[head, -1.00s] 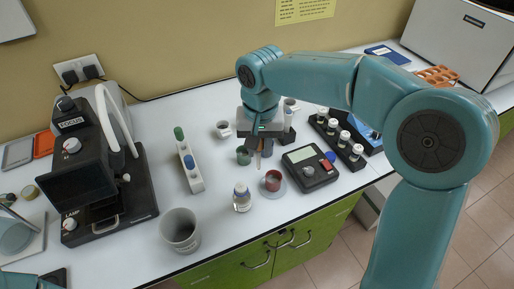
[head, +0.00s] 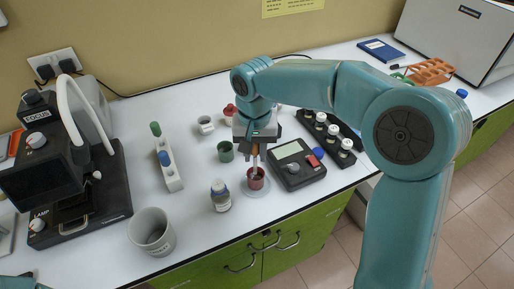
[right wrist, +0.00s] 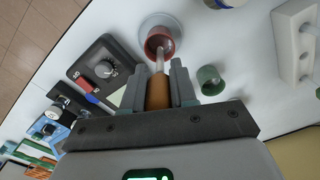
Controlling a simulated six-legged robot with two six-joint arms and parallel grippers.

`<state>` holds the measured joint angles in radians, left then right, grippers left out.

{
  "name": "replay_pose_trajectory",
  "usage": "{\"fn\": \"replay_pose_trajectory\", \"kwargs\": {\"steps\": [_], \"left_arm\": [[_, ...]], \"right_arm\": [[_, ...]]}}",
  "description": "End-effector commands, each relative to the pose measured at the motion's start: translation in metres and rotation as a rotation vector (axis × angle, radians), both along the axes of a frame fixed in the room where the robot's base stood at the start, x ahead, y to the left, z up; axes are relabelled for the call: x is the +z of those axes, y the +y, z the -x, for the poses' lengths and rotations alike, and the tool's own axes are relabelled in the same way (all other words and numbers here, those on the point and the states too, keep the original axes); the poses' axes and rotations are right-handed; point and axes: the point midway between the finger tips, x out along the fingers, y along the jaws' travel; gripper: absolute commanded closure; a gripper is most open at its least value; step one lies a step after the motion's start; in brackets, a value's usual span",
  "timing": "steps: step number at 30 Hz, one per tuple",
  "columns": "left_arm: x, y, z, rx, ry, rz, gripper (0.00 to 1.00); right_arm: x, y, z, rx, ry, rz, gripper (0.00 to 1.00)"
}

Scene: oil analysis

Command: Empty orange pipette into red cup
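My right gripper (head: 256,152) is above the red cup (head: 257,183) and shut on the orange pipette (right wrist: 158,92). The pipette is roughly upright, with its orange body between the fingers. Its pale tip points down into the mouth of the red cup, which also shows in the right wrist view (right wrist: 153,37). Whether the tip touches the cup's inside or any liquid is too small to tell. The cup stands on a pale round base (head: 257,194) near the front edge of the table. Only a bit of my left arm shows at the bottom left, without its fingers.
A grey device with a dial (head: 299,168) stands close right of the cup. A small bottle (head: 220,197) and a green cup (head: 226,151) are to its left. A white rack (head: 171,178) holds green and blue pipettes. A large grey beaker (head: 152,232) stands front left.

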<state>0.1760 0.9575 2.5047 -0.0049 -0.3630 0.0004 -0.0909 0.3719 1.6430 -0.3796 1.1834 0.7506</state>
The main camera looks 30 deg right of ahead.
Motion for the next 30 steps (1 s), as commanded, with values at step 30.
{"fn": "replay_pose_trajectory", "kwargs": {"steps": [30], "left_arm": [[-0.002, 0.0, 0.0, 0.0, 0.0, 0.0, 0.19]], "right_arm": [[-0.0048, -0.0047, 0.0004, 0.0, 0.0, 0.0, 1.0]]}}
